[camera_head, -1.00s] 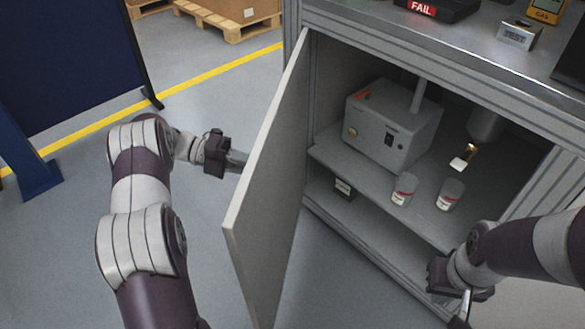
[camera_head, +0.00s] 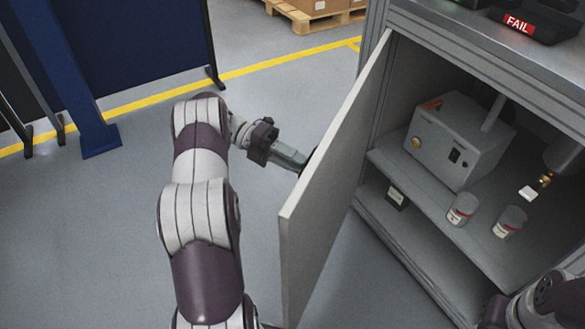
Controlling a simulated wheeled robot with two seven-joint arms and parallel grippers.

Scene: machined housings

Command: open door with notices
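The grey cabinet door (camera_head: 325,200) stands open, hinged at the cabinet's left side, with its plain inner face towards me. No notices show on that face; its outer face is hidden. My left gripper (camera_head: 297,160) reaches to the outer side of the door, close to or touching it. Its fingertips and a dark part there are partly hidden behind the door edge, so its grip is unclear. My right gripper (camera_head: 494,314) is only partly in view at the bottom right, with its fingers not clearly visible.
Inside the cabinet (camera_head: 375,205) are a grey box-shaped device (camera_head: 455,145), two labelled cans (camera_head: 462,209) and a small dark box (camera_head: 396,198). A dark blue partition (camera_head: 140,45) stands at the left.

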